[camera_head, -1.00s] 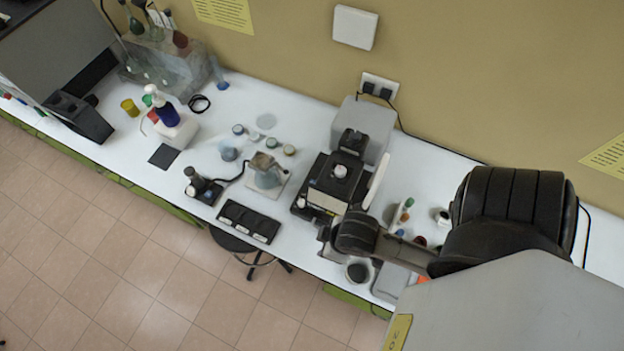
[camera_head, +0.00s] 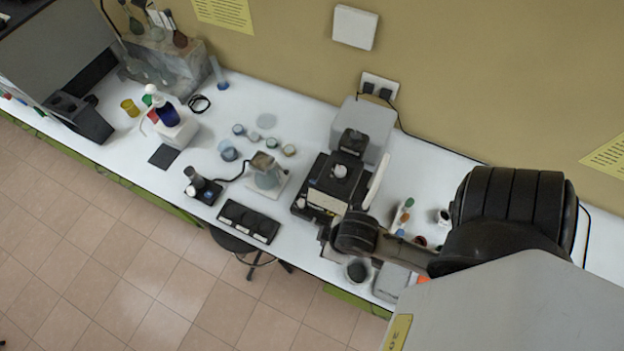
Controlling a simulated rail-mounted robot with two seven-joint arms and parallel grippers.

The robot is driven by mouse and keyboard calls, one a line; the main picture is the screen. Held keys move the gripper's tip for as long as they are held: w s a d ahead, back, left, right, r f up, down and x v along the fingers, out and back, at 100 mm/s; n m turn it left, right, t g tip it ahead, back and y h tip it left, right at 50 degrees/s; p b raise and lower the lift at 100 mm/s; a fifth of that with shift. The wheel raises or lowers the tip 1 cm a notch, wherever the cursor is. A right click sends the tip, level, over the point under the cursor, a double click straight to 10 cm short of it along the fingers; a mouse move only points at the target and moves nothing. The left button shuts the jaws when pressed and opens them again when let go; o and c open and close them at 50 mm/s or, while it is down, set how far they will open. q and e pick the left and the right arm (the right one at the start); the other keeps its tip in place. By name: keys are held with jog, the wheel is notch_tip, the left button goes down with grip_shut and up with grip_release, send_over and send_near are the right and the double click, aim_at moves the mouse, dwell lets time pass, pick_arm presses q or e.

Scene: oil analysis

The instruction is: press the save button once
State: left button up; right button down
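The save button cannot be told apart at this size. A black panel (camera_head: 248,222) with several keys or pads lies at the bench's front edge. A black instrument (camera_head: 336,186) with a pale label and a light knob on top stands right of it, in the middle of the bench. My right arm comes in from the right, and its wrist is just in front of the instrument's right side. My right gripper (camera_head: 328,240) shows only in small part below the wrist, right of the panel and apart from it; its fingers are too hidden to read. My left gripper is not in view.
A flask on a small stand (camera_head: 267,176) and several small dishes are behind the panel. A small dark device (camera_head: 203,189) stands to its left. A grey box (camera_head: 364,130) is behind the instrument. A dark cup (camera_head: 357,271) stands near my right wrist. A stool (camera_head: 236,241) is below the bench.

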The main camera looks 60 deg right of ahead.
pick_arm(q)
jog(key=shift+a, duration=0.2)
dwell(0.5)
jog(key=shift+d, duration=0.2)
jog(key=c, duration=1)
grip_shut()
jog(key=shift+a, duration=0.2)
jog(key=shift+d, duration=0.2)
